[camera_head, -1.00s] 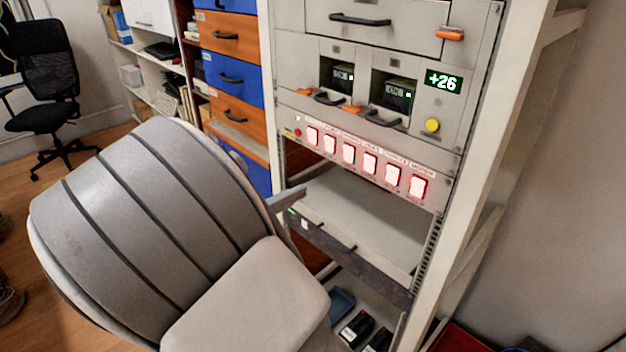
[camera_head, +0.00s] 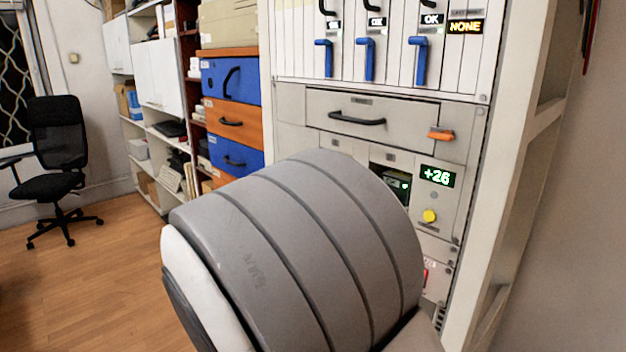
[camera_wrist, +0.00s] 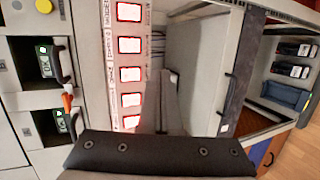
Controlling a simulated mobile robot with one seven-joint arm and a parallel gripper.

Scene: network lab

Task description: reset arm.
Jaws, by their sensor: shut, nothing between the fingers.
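My gripper (camera_wrist: 170,82) shows in the wrist view as narrow grey fingers, shut and empty, reaching out past a dark bar at the bottom. The fingers are in front of the rack's open bay, beside the column of red-lit switches (camera_wrist: 131,74). I cannot tell the exact gap to the rack. In the head view my grey arm covers the lower middle of the picture, and the gripper is hidden behind it.
The equipment rack (camera_head: 465,130) stands close ahead, with blue handles (camera_head: 369,60), a grey drawer (camera_head: 390,115) and a "+26" display (camera_head: 437,177). Blue and orange drawers (camera_head: 228,120) stand left of it. Open floor (camera_head: 110,270) and a black chair (camera_head: 57,150) are at far left.

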